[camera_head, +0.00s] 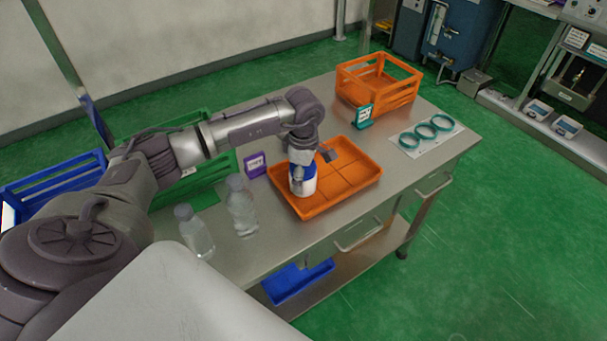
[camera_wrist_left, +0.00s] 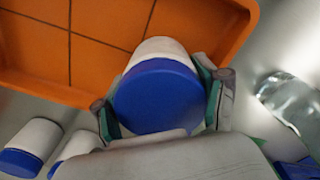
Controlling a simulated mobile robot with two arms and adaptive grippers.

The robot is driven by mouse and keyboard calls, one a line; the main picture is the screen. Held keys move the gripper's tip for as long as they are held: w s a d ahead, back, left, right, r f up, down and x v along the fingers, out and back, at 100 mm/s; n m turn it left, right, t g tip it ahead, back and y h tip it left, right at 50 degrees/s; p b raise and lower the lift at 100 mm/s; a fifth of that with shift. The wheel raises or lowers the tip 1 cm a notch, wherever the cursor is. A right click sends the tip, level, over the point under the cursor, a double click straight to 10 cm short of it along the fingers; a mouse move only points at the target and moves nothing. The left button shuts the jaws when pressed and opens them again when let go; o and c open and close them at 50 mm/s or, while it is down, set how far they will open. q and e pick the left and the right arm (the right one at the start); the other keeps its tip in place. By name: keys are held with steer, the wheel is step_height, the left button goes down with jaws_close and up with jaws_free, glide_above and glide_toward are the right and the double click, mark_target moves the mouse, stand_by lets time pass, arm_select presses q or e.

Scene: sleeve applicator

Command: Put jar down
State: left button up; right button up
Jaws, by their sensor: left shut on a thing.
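A white jar with a blue lid (camera_head: 303,187) is at the near left part of an orange divided tray (camera_head: 358,190). My left gripper (camera_head: 303,163) is shut around it from above. In the left wrist view the jar's blue lid (camera_wrist_left: 158,97) sits between the two fingers of the left gripper (camera_wrist_left: 162,103), with the tray (camera_wrist_left: 100,60) behind it. I cannot tell whether the jar's base touches the tray floor. My right gripper is not in view.
Two clear bottles (camera_head: 241,207) stand left of the tray, near a purple sign (camera_head: 255,165). An orange crate (camera_head: 378,85) and teal rings (camera_head: 426,130) lie farther back and right. Green (camera_head: 190,188) and blue crates (camera_head: 50,182) are left. The left wrist view shows two more jars (camera_wrist_left: 32,140).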

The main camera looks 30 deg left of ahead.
arm_select(q)
steer(key=o, duration=1.3)
steer(key=shift+o, duration=0.2)
steer(key=shift+r+p, duration=0.25)
steer(key=shift+p, duration=0.1)
steer(key=shift+r+b, duration=0.35)
step_height(320, 180, up, 11)
steer(key=b, duration=0.2)
steer(key=shift+b, duration=0.3)
